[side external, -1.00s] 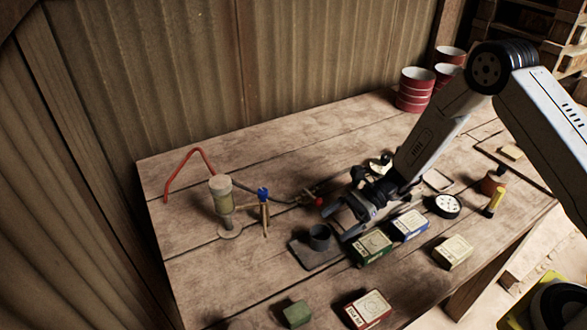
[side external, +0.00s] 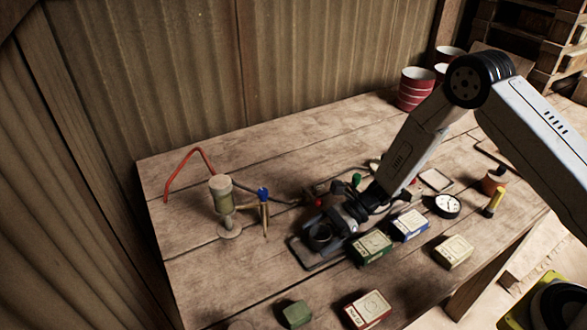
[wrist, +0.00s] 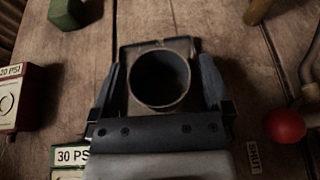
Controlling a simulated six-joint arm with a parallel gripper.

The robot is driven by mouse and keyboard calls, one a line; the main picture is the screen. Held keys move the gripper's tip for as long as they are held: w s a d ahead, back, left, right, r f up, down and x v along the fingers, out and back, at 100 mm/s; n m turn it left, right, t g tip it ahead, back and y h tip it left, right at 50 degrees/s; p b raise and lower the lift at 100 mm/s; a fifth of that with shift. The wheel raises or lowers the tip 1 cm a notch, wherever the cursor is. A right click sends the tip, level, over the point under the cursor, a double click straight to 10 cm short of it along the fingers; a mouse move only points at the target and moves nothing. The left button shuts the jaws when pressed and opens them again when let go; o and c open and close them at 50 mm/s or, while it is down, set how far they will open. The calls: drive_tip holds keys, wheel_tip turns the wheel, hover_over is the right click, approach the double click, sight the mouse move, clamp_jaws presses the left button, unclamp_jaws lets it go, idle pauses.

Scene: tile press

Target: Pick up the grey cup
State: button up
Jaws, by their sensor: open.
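The grey cup (wrist: 160,101) stands upright, its round mouth facing the wrist camera, on a dark flat plate (wrist: 180,46). My gripper (wrist: 161,74) is open, with one finger on each side of the cup. A narrow gap shows between the cup and each finger in the wrist view. In the side view my gripper (side external: 322,236) is low at the plate and partly covers the cup (side external: 320,234).
Several labelled boxes, including a green one (side external: 371,247) and a blue one (side external: 410,225), stand close to the gripper. A red knob (wrist: 284,125) is near it too. A green block (side external: 296,314) lies in front. A cork-topped cylinder (side external: 221,200) stands left.

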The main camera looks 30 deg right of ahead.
drive_tip(key=c, duration=1.3)
drive_tip(key=shift+o, duration=0.2)
drive_tip(key=shift+r, duration=0.2)
drive_tip(key=shift+r, duration=0.4)
drive_tip(key=s+d+r, duration=0.1)
drive_tip(key=s+r, duration=0.3)
drive_tip(key=r, duration=0.3)
drive_tip(key=shift+s+d+r, duration=0.25)
drive_tip(key=shift+s+r, duration=0.05)
drive_tip(key=shift+r, duration=0.05)
drive_tip(key=s+d+r, duration=0.2)
drive_tip(key=s+r, duration=0.2)
drive_tip(key=s, duration=0.4)
drive_tip(key=shift+s+d, duration=0.35)
drive_tip(key=shift+s, duration=0.05)
